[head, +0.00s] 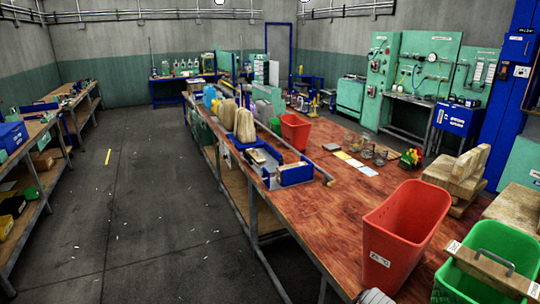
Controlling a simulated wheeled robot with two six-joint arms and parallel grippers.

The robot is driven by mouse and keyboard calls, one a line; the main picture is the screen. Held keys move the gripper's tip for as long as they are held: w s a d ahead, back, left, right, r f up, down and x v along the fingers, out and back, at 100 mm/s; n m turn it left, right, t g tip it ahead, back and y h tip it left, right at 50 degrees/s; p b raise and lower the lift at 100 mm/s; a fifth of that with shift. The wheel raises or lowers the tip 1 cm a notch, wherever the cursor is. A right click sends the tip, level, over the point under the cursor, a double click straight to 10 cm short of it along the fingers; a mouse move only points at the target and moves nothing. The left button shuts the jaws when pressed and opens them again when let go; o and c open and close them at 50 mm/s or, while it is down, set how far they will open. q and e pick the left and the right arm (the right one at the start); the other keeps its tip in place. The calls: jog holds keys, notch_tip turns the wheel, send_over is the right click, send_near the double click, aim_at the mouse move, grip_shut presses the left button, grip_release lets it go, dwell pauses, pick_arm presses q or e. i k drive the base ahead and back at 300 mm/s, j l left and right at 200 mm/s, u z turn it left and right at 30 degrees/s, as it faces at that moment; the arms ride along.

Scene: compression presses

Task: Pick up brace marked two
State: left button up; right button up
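No brace with a readable mark two can be made out. A wooden bar (490,268) lies across the top of a green bin (462,280) at the bottom right; a small white tag is at its left end, too small to read. A large red bin (405,232) stands on the table left of it, with a white label whose writing I cannot read surely. Neither of my grippers can be made out. A small pale grey part shows at the bottom edge in front of the red bin, and I cannot tell what it is.
The long reddish wooden table (325,205) carries a smaller red bin (295,131), blue trays (295,173), glass jars (380,157) and stacked wooden blocks (462,176). A metal rail runs along its middle. Open grey floor (150,210) lies left; shelves (35,190) stand beyond.

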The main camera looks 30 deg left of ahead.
aim_at(252, 153)
jog(key=z, duration=1.35)
jog(key=u, duration=2.55)
jog(key=i+j+u, duration=0.25)
jog(key=i, duration=0.3)
jog(key=i+u, duration=0.3)
jog(key=i, duration=0.25)
